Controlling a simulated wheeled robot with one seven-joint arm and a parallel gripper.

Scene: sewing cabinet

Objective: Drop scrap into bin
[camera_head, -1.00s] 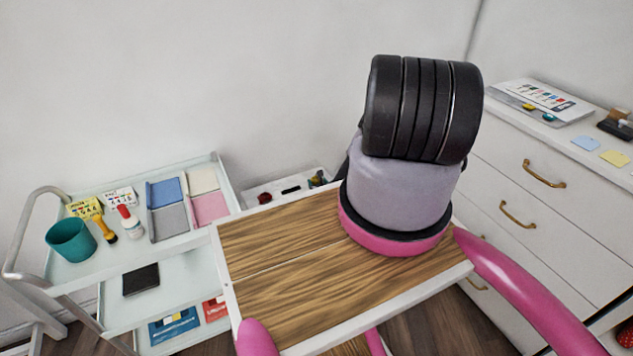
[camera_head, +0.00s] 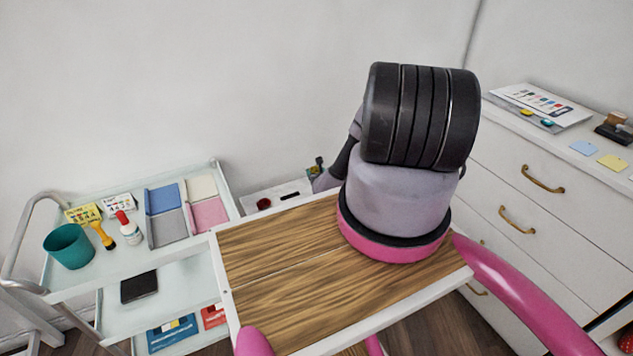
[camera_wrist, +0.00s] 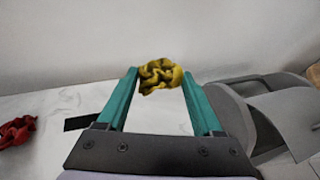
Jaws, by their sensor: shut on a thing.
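A crumpled yellow scrap (camera_wrist: 160,75) sits between the tips of the teal fingers of my gripper (camera_wrist: 162,82) in the wrist view. My gripper is shut on it and holds it over or near a white surface (camera_wrist: 60,110). In the head view my arm hides most of the gripper, which shows only in small part beyond the wooden tabletop. No container is clearly a bin; a teal cup (camera_head: 68,246) stands on the cart at the left.
A crumpled red piece (camera_wrist: 16,130) and a black strip (camera_wrist: 82,122) lie on the white surface. Grey rounded shapes (camera_wrist: 280,110) stand right of my gripper; I cannot tell what they are. A wooden tabletop (camera_head: 290,280) and white drawers (camera_head: 530,215) are near my arm.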

